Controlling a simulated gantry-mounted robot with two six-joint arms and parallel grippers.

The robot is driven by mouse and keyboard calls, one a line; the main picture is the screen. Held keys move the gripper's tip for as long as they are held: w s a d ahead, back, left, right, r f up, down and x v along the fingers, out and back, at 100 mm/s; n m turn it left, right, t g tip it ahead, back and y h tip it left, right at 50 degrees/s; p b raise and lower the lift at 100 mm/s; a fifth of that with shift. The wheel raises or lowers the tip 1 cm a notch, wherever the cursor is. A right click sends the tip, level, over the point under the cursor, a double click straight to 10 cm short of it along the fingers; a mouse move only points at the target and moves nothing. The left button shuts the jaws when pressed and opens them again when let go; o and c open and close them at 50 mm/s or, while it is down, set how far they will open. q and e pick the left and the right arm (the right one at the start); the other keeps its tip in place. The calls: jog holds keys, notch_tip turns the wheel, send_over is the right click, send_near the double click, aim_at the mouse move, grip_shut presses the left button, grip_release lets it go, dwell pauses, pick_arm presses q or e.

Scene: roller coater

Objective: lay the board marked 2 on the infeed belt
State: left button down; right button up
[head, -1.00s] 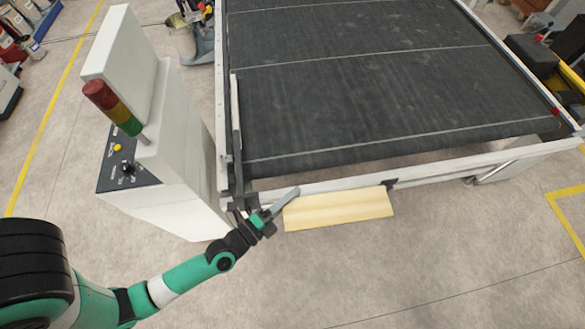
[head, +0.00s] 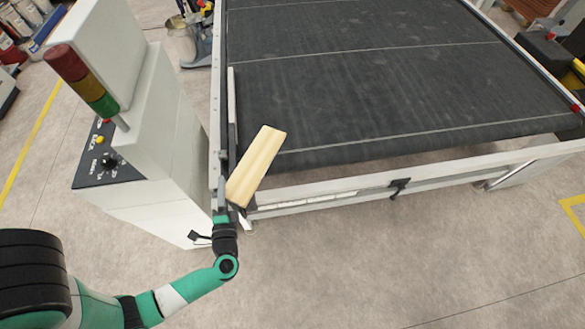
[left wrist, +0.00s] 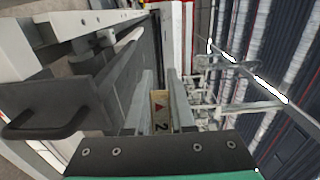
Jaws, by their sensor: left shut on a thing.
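The board (head: 257,166) is a pale wooden plank, held tilted over the near left corner of the infeed belt (head: 370,90), with its long side running up to the right. My left gripper (head: 226,200) is shut on its lower left end. In the left wrist view the board's end (left wrist: 160,110) sits between the two fingers and carries a dark red triangle and a 2. The board appears to be above the frame; whether any of it touches the belt cannot be told. My right gripper is not in view.
A white control cabinet (head: 150,150) with a red, yellow and green signal lamp (head: 88,82) stands close left of my left gripper. A pale rail (head: 330,187) runs along the belt's near edge. The dark belt surface is otherwise clear.

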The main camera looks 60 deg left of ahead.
pick_arm(q)
jog(key=w+f+b, duration=0.3)
jog(key=w, duration=0.1)
jog(key=w+f+b, duration=0.3)
jog(key=w, duration=0.1)
jog(key=w+f+b, duration=0.2)
jog(key=w+f, duration=0.1)
jog(key=w, duration=0.2)
jog(key=shift+a+b, duration=0.15)
jog(key=shift+b, duration=0.25)
jog(key=shift+w, duration=0.15)
jog(key=f+b, duration=0.3)
jog(key=shift+w+f, duration=0.35)
jog(key=shift+f, duration=0.05)
jog(key=c, duration=1.2)
grip_release()
jog(key=shift+f, duration=0.2)
jog(key=o, duration=0.4)
jog(key=shift+o, duration=0.2)
